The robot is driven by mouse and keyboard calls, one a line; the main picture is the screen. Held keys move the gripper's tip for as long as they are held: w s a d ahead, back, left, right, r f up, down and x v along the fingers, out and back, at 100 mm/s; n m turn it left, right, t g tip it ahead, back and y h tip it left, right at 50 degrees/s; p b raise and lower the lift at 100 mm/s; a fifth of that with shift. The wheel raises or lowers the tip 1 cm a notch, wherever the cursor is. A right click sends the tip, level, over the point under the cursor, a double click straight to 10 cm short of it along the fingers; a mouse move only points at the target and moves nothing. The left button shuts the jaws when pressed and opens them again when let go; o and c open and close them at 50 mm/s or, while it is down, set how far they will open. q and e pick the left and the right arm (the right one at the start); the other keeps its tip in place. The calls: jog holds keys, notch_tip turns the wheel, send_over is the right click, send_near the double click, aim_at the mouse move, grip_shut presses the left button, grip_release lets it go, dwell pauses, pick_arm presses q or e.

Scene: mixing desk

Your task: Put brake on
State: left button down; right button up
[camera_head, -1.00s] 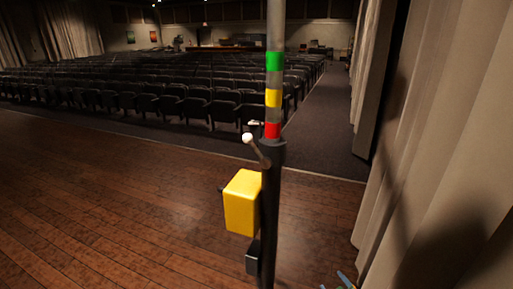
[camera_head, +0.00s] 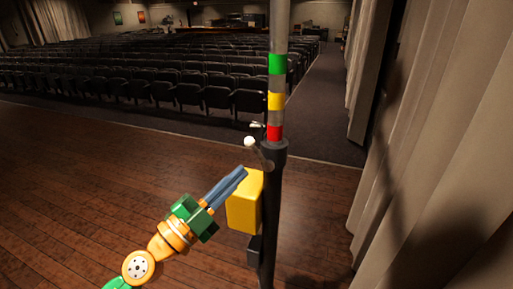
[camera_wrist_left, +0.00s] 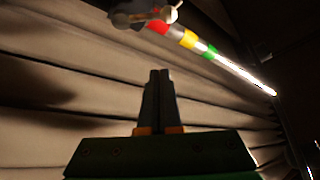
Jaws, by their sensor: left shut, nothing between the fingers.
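A brake lever with a white ball knob (camera_head: 249,141) sticks out from a dark collar on an upright pole (camera_head: 272,210), its knob up and to the left. My left gripper (camera_head: 242,172) reaches up from the lower left. Its blue fingers are together and empty. The fingertips appear just below the knob and overlap the top of a yellow box (camera_head: 244,208) in the picture; I cannot tell if they touch. In the left wrist view, the closed fingers (camera_wrist_left: 160,73) point towards the knob (camera_wrist_left: 172,14) near the top edge. My right gripper is not in view.
The pole carries green (camera_head: 277,64), yellow and red bands above the collar. A beige curtain (camera_head: 440,170) hangs close on the right. Open wooden floor (camera_head: 90,200) lies to the left, with rows of dark seats (camera_head: 150,85) beyond.

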aim_at(266, 149)
pick_arm(q)
jog(key=x, duration=0.6)
jog(key=f+x, duration=0.1)
jog(key=x, duration=0.3)
jog(key=shift+w+a, duration=0.15)
jog(key=shift+w, duration=0.25)
jog(key=a+f+b, duration=0.1)
jog(key=w+a+f+b, duration=0.1)
jog(key=a, duration=0.1)
jog(key=shift+w+b, duration=0.2)
jog(key=shift+b, duration=0.1)
jog(key=shift+d, duration=0.15)
